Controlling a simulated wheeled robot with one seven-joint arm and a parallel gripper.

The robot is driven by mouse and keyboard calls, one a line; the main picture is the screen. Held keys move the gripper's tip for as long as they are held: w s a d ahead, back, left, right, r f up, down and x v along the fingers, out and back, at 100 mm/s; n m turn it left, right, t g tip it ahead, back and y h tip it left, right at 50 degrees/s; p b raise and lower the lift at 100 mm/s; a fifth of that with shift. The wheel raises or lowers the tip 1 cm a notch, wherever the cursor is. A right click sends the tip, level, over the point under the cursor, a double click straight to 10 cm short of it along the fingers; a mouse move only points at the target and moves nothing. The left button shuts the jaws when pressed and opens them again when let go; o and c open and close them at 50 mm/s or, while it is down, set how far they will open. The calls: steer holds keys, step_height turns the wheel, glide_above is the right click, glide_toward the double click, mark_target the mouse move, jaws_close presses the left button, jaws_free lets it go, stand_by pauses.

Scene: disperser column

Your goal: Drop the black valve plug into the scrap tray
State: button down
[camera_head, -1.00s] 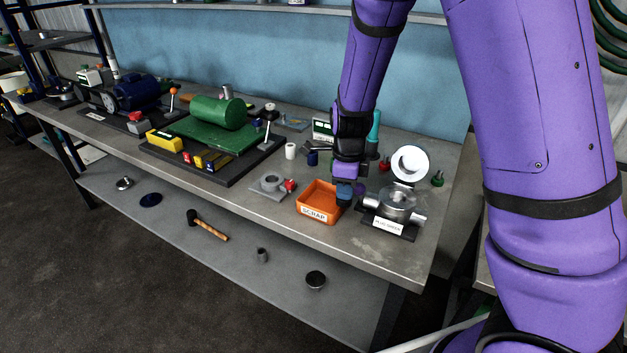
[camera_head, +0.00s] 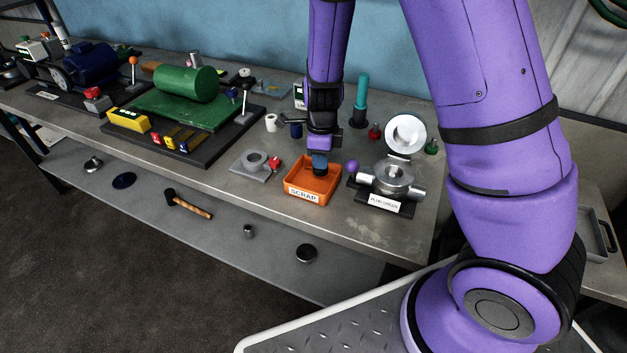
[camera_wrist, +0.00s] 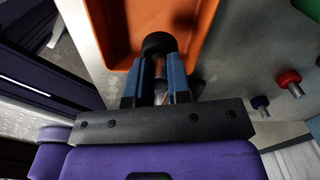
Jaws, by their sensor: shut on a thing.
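The orange scrap tray (camera_head: 305,188), with a white SCRAP label on its front, sits near the bench's front edge. My gripper (camera_head: 319,168) points down over the tray's back right part in the head view. In the wrist view my gripper (camera_wrist: 158,66) has its blue fingers shut on the black valve plug (camera_wrist: 158,43), whose round black end shows between the fingertips.
A silver valve body (camera_head: 393,178) on a labelled black base stands close right of the tray. A grey flanged block (camera_head: 255,163) is to its left. Red (camera_head: 375,131) and green (camera_head: 431,146) knobbed plugs and a teal cylinder (camera_head: 362,90) stand behind.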

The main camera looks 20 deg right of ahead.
steer(key=shift+f, duration=0.45)
steer(key=c, duration=1)
jaws_free()
steer(key=shift+r, duration=0.15)
step_height(320, 180, up, 10)
steer(key=shift+r, duration=0.25)
